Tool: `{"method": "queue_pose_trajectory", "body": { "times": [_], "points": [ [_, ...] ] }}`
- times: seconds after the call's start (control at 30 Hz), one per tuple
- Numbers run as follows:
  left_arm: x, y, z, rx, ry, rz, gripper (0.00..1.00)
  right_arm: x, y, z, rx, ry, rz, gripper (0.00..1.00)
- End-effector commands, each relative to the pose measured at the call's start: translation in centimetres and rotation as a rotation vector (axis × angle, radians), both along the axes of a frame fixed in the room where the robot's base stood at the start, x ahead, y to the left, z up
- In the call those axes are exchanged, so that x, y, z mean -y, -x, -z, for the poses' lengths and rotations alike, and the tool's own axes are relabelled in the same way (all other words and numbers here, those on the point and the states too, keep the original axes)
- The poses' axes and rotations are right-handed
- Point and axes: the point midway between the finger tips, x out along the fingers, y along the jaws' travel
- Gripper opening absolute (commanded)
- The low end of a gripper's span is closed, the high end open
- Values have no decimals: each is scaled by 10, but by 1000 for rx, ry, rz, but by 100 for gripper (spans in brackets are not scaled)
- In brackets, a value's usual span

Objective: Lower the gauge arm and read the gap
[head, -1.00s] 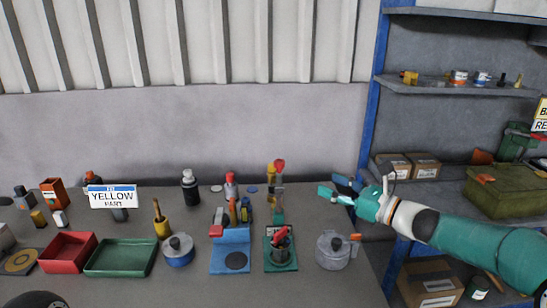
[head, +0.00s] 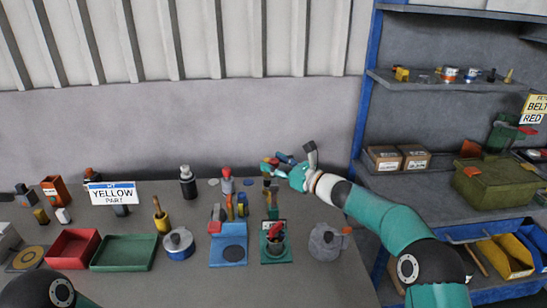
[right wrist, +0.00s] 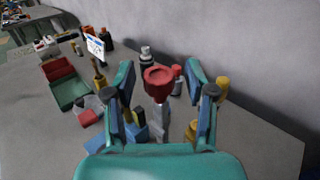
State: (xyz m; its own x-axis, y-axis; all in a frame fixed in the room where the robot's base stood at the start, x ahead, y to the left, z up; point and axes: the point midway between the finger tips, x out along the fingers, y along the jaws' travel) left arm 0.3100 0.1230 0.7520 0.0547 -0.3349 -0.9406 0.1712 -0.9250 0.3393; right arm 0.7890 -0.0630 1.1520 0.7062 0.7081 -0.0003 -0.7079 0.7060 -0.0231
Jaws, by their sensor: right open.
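The gauge stand has a green base (head: 289,255) on the bench, right of the middle. A dark round part with red on it (head: 275,232) sits on this base. A raised arm with a round red knob on top shows in the right wrist view; the knob (right wrist: 158,80) lies between my fingers in that picture. My right gripper (head: 270,163) is open, its fingers (right wrist: 158,85) on either side of the knob; I cannot tell whether they touch it. My left gripper is not in view.
A blue stand (head: 229,256) with a dark disc is left of the gauge stand, and a lidded grey pot (head: 325,243) is right of it. Bottles (head: 188,185) stand behind. Red (head: 72,262) and green trays (head: 100,266) lie left. Shelves (head: 450,85) rise at the right.

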Motion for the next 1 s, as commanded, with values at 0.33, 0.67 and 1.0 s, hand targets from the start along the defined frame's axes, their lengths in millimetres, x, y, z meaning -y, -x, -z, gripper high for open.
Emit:
{"method": "queue_pose_trajectory", "body": {
  "times": [0.33,0.67,1.0],
  "points": [
    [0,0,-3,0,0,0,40,-5,-5,1,0,1,0,55],
    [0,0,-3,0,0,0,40,-5,-4,0,0,1,0,12],
    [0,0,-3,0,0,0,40,-4,-4,0,1,1,1,0]
  ]
}}
